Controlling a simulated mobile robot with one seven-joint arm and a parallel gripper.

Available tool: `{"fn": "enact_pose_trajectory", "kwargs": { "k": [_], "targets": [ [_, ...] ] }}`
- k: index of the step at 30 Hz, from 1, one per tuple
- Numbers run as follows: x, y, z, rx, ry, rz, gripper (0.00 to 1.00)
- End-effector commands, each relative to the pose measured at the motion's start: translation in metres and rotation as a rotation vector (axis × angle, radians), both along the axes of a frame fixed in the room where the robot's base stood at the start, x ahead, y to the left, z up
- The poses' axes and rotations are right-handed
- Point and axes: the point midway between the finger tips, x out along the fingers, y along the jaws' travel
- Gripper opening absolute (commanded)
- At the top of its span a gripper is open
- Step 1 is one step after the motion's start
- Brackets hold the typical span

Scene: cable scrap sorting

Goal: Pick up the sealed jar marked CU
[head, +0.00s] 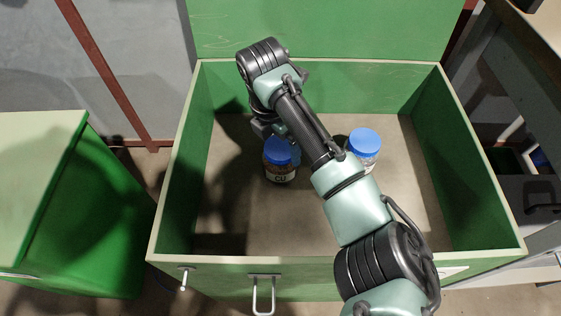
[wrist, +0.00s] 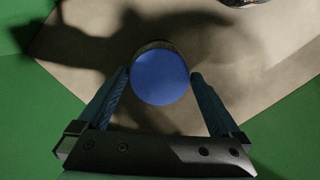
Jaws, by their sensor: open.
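The jar marked CU (head: 279,171) stands upright inside the green chest, left of its middle, with a blue lid and a label reading CU over dark brownish contents. In the wrist view a blue-lidded jar (wrist: 160,77) is seen from above, near the two fingertips. My gripper (wrist: 160,76) is open, with one finger on each side of the lid and a small space showing at the right. In the head view my gripper is largely hidden behind my arm, just above and behind the CU jar. Whether the fingers touch the jar cannot be told.
A second blue-lidded jar (head: 366,148) stands to the right, partly hidden by my arm; its label is not readable. The green chest (head: 176,190) has tall walls around both jars and a raised lid (head: 330,28). A green cabinet (head: 90,215) stands at the left.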

Motion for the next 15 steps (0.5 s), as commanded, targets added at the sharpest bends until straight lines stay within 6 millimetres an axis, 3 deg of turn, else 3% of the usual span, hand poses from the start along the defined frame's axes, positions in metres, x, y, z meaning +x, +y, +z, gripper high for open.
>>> {"fn": "enact_pose_trajectory", "kwargs": {
  "k": [4, 15],
  "targets": [
    [0.0002, -0.0001, 0.0015, 0.0, 0.0, 0.0, 1.0],
    [0.0, -0.0001, 0.0016, 0.0, 0.0, 0.0, 0.33]
  ]
}}
